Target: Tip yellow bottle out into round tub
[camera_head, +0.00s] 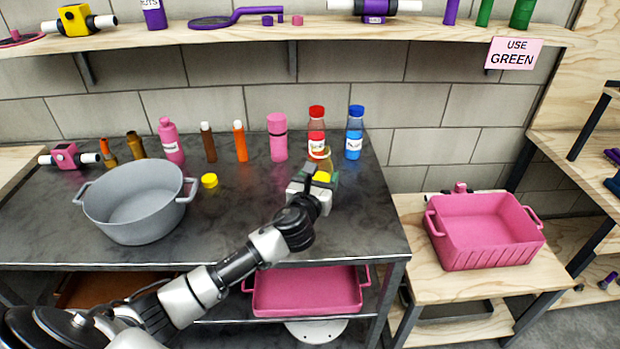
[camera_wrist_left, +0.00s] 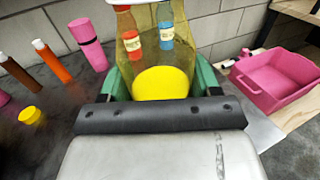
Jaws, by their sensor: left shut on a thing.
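My left gripper (camera_head: 318,182) is shut on the yellow bottle (camera_head: 322,165), a see-through bottle with yellow contents low inside. In the left wrist view the bottle (camera_wrist_left: 160,82) stands roughly upright between green fingertips, and the red and blue bottles show through it. Its open rim shows in the head view; a loose yellow cap (camera_head: 209,181) lies on the dark counter. I cannot tell whether the bottle's base touches the counter. The round tub, a grey two-handled pot (camera_head: 140,212), stands to the left, apart from the gripper. My right gripper is out of view.
Behind the gripper stand a red-capped bottle (camera_head: 316,128), a blue-capped bottle (camera_head: 354,134) and a pink flask (camera_head: 277,138). Orange and brown tubes stand further left. A pink bin (camera_head: 484,232) sits on the wooden table at right. Counter between pot and gripper is mostly clear.

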